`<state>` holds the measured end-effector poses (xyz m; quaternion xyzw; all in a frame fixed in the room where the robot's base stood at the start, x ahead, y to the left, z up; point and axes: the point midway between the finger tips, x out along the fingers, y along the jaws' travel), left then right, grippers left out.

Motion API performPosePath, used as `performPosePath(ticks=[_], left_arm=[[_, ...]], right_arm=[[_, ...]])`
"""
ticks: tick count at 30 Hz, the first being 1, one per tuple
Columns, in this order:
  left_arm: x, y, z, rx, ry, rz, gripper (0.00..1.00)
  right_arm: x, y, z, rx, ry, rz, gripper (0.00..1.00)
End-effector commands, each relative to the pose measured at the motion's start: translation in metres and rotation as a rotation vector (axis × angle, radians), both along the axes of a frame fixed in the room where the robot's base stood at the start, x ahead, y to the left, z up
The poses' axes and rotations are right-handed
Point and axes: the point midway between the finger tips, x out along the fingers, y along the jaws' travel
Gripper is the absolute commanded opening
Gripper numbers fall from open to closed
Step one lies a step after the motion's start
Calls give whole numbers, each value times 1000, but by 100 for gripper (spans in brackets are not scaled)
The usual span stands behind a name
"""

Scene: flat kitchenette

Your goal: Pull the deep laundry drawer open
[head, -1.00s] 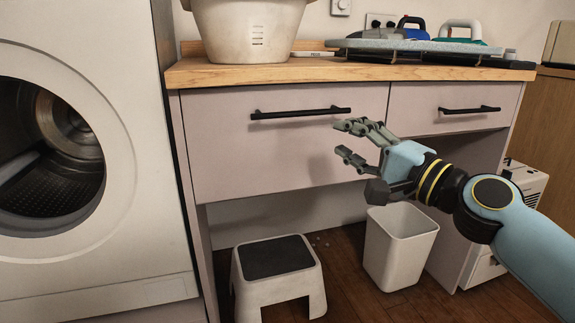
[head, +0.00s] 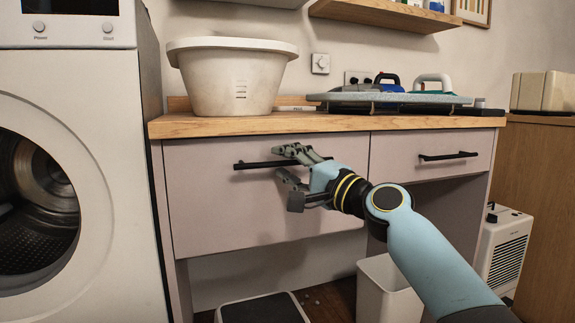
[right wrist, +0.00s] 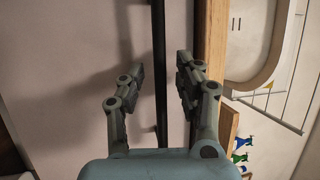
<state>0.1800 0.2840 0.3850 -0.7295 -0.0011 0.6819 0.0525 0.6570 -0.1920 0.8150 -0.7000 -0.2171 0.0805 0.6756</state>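The deep drawer (head: 215,205) is the wide pale front on the left below the wooden worktop; it looks shut. Its black bar handle (head: 252,165) runs level near the top of the front. My right gripper (head: 284,163) is open at the right part of this handle, one finger above the bar and one below. In the right wrist view the handle (right wrist: 160,110) runs between the two spread fingers (right wrist: 159,78), with a gap on both sides. The handle's right end is hidden behind the gripper in the head view. My left gripper is not in view.
A smaller drawer (head: 430,160) with its own handle is at the right. A washing machine (head: 75,235) stands close on the left. A white tub (head: 230,78) and an ironing board (head: 390,98) rest on the worktop. A step stool (head: 262,309) and white bin (head: 385,290) stand below.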

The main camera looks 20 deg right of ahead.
Motion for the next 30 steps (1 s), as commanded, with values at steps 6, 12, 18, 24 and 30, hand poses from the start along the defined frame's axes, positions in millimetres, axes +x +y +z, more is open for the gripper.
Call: performPosePath(ticks=[6, 12, 18, 24, 30], left_arm=[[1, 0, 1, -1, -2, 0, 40], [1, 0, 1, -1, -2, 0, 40], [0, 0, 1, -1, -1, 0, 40], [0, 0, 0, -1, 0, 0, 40], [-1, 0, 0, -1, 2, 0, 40]], right_arm=[[1, 0, 0, 0, 0, 0, 34], [1, 0, 0, 0, 0, 0, 13], [1, 0, 0, 0, 1, 0, 0], [1, 0, -1, -2, 1, 0, 0], [1, 0, -1, -3, 2, -1, 0]])
